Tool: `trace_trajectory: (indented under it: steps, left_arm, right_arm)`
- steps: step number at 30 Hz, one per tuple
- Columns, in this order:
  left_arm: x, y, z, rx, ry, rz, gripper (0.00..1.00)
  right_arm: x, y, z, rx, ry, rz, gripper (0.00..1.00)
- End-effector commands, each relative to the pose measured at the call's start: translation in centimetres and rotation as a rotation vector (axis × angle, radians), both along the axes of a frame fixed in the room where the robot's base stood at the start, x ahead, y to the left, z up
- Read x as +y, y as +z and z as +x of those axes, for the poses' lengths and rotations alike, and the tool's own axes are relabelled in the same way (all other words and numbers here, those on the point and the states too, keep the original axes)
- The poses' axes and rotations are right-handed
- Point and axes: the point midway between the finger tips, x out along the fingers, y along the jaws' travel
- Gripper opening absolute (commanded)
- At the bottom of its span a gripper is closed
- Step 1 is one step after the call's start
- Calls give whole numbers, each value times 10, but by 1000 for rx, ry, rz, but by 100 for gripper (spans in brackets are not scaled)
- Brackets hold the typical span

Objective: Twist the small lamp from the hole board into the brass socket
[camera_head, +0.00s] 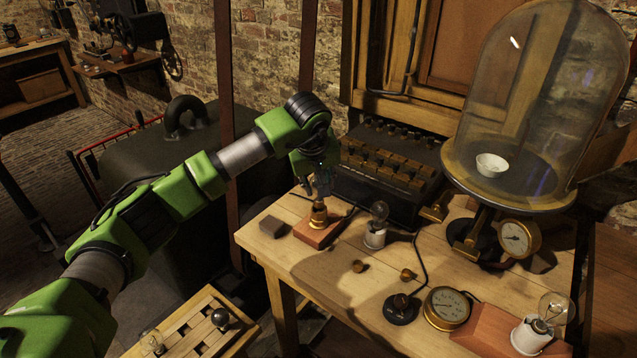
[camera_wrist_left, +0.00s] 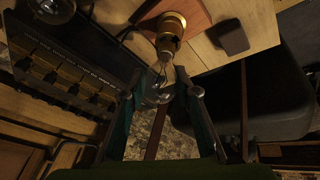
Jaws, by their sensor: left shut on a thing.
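My left gripper (camera_head: 321,187) is above a brass socket (camera_head: 319,214) on a reddish wooden block (camera_head: 318,234) at the table's left. In the left wrist view the fingers (camera_wrist_left: 161,98) are on either side of a clear glass lamp (camera_wrist_left: 160,82), shut on its bulb. The lamp is in line with the brass socket (camera_wrist_left: 171,25), its neck at the socket's mouth. I cannot tell how deep its base sits. The hole board (camera_head: 187,328) at the bottom left holds another small clear lamp (camera_head: 155,343) and a dark round knob (camera_head: 221,317). My right gripper is not in view.
A lamp in a white holder (camera_head: 376,235) stands just right of the block. A dark small block (camera_head: 272,226) lies to its left. A battery box (camera_head: 392,172) is behind. A glass bell jar (camera_head: 540,100), gauges and another lamp (camera_head: 556,308) are at the right.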

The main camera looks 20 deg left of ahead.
Motion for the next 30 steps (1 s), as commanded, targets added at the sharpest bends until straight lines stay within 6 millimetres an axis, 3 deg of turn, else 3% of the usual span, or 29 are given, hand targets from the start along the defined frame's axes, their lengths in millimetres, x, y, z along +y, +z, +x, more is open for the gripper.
trace_trajectory:
  steps: [30]
  left_arm:
    - [0,-13,1,0,1,0,11]
  right_arm:
    - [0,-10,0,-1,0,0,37]
